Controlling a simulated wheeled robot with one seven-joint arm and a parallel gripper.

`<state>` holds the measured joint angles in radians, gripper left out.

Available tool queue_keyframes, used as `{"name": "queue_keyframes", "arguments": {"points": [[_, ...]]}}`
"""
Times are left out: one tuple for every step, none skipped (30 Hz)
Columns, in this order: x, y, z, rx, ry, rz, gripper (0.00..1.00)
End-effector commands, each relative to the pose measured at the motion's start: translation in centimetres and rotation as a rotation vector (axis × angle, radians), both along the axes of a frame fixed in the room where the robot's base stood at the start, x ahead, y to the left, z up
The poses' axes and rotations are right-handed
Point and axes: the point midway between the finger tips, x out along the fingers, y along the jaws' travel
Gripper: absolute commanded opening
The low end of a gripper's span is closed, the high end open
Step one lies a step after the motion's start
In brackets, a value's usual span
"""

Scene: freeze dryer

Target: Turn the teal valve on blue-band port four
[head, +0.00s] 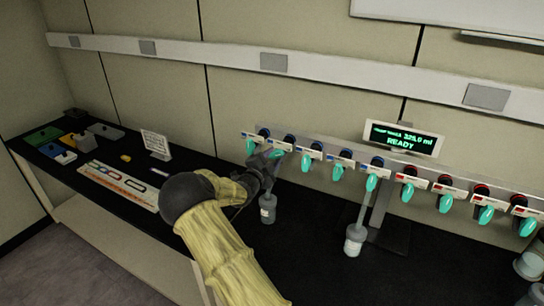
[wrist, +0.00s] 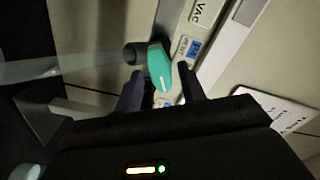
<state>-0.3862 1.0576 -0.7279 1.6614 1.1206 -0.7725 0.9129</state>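A manifold rail in the head view carries a row of ports with teal valves, blue-banded on the left and red-banded on the right. My gripper (head: 270,158) is at the second blue-band valve (head: 277,153) from the left end. Port numbers are too small to read, so I cannot tell which is four. In the wrist view, a teal valve handle (wrist: 159,67) with a white line stands at the gap between the fingertips of my open gripper (wrist: 161,88). A gap shows beside the handle, and contact cannot be told. A blue label (wrist: 194,48) is beside it.
A bottle (head: 267,210) hangs beside my gripper and another (head: 354,241) hangs further right. Neighbouring valves (head: 250,146) (head: 306,163) are close on both sides. Coloured boxes (head: 42,137) and a white card stand (head: 156,144) are on the black bench at left.

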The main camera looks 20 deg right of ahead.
Motion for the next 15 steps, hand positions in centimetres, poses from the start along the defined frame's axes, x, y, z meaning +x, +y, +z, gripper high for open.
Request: {"name": "queue_keyframes", "arguments": {"points": [[0.04,-0.09,-0.02,-0.001,0.001,0.000,0.40],[0.05,-0.10,-0.04,-0.001,0.001,0.000,0.40],[0.05,-0.10,-0.06,-0.001,0.001,0.000,0.40],[0.04,-0.09,-0.07,-0.001,0.001,0.000,0.40],[0.04,-0.09,-0.07,-0.001,0.001,0.000,0.40],[0.04,-0.08,-0.06,-0.001,0.001,0.000,0.40],[0.04,-0.08,-0.06,-0.001,0.001,0.000,0.40],[0.03,-0.08,-0.06,-0.001,0.001,0.000,0.36],[0.04,-0.07,-0.05,-0.001,0.001,0.000,0.28],[0.03,-0.08,-0.04,-0.001,0.001,0.000,0.22],[0.02,-0.07,-0.04,-0.001,0.001,0.000,0.16],[0.02,-0.07,-0.04,-0.001,0.001,0.000,0.09],[0.02,-0.07,-0.04,-0.001,0.001,0.000,0.03],[0.02,-0.07,-0.04,-0.001,0.001,0.000,0.00],[0.02,-0.07,-0.05,-0.001,0.001,0.000,0.00]]}}
